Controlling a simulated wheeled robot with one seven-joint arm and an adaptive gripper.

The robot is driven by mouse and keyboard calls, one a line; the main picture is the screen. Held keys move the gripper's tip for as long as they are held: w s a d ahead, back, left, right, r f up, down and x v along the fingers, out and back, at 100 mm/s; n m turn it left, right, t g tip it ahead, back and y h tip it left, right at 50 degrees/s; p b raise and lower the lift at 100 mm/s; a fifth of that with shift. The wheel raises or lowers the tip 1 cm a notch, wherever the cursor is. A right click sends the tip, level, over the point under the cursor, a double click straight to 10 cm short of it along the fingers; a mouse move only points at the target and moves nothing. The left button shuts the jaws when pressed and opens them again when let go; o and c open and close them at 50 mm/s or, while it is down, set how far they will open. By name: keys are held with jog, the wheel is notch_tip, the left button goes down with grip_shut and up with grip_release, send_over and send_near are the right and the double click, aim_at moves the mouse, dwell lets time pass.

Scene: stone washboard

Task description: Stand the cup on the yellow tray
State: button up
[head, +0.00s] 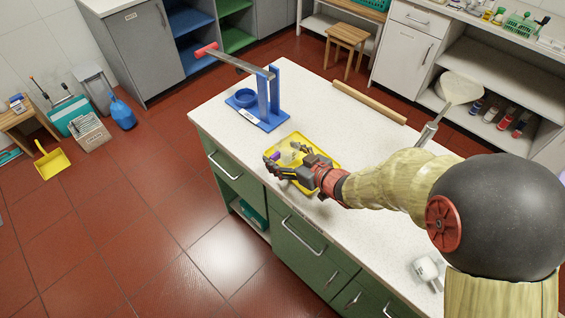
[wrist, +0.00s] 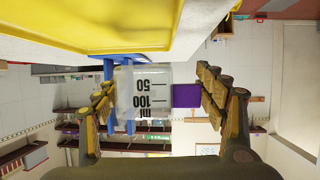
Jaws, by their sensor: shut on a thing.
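The cup is a clear beaker with black ml marks; it shows in the wrist view (wrist: 145,92) between the fingers of my gripper (wrist: 158,98). A purple piece (wrist: 187,96) sits between the cup and the right finger. In the head view my gripper (head: 283,158) is over the yellow tray (head: 331,161) on the white counter, with the cup (head: 289,157) partly hidden by the fingers. The tray (wrist: 110,25) fills the upper left of the wrist view. I cannot tell whether the cup's base touches the tray.
A blue stand (head: 268,103) with a long metal lever is behind the tray. A wooden rod (head: 369,101) lies along the counter's far edge. A white object (head: 429,269) lies on the near right counter. The counter between the tray and the stand is narrow.

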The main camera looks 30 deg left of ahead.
aim_at(282, 161)
jog(key=shift+w+a+f+b, duration=0.15)
jog(key=shift+f+b, duration=0.3)
jog(key=shift+f, duration=0.55)
jog(key=shift+w+a+f+b, duration=0.1)
jog(key=shift+f+b, duration=0.35)
jog(key=shift+f, duration=0.5)
jog(key=shift+f, duration=0.15)
jog(key=o, duration=1.2)
jog(key=shift+r, duration=0.2)
jog(key=p+v, duration=0.3)
jog(key=v, duration=0.9)
